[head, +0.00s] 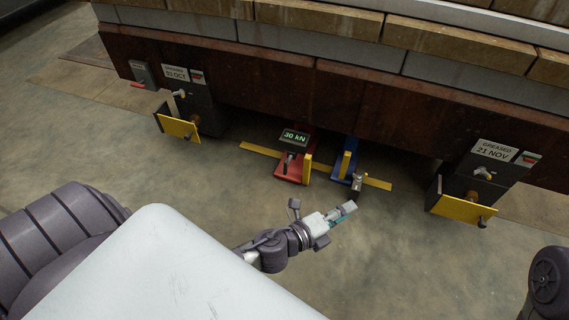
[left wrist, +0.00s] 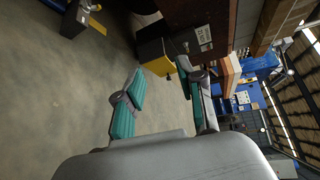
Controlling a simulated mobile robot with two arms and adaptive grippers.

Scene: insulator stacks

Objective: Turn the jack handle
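A red jack (head: 294,165) with a "30 kN" display (head: 295,138) stands on the floor under the rusty beam. A blue jack (head: 345,160) stands right of it, with a short dark handle-like piece (head: 357,183) at its front. I cannot tell for sure which part is the jack handle. My left gripper (head: 336,217) is in front of the blue jack, apart from it in the picture. In the left wrist view the left gripper (left wrist: 162,82) has its teal-padded fingers spread, with nothing between them. My right gripper is out of view.
The rusty beam (head: 240,85) carries stacked blocks above the jacks. Dark supports with yellow plates stand left (head: 180,128) and right (head: 460,208). A yellow strip (head: 260,150) lies across the floor near the jacks. The floor in front is clear.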

